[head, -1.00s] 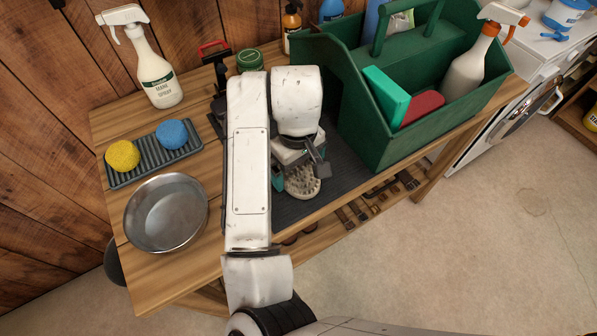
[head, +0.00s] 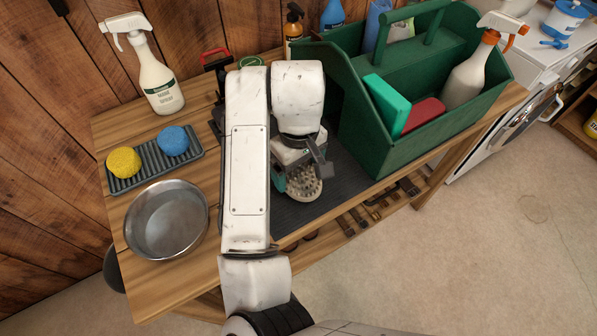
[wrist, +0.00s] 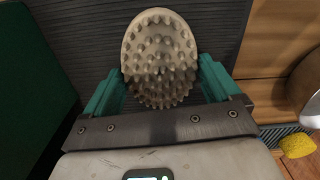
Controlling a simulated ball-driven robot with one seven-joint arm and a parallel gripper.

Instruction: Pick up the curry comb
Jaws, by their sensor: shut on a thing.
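The curry comb (head: 305,184) is an oval, cream-coloured pad covered in blunt knobs. My gripper (head: 300,172) is over the dark mat and shut on the curry comb, which is partly hidden by my arm in the head view. In the wrist view, the curry comb (wrist: 160,57) lies between the two teal fingers of my gripper (wrist: 160,88), knobs facing the camera. One finger is on each side of its lower half. I cannot tell whether it is clear of the mat.
A green tote (head: 385,157) with bottles stands close on the right. A metal bowl (head: 166,220) and a grey tray (head: 188,155) with a yellow sponge (head: 123,162) and a blue sponge (head: 173,141) sit on the left. A spray bottle (head: 160,85) stands behind them. The dark mat (head: 342,185) is bare near the front.

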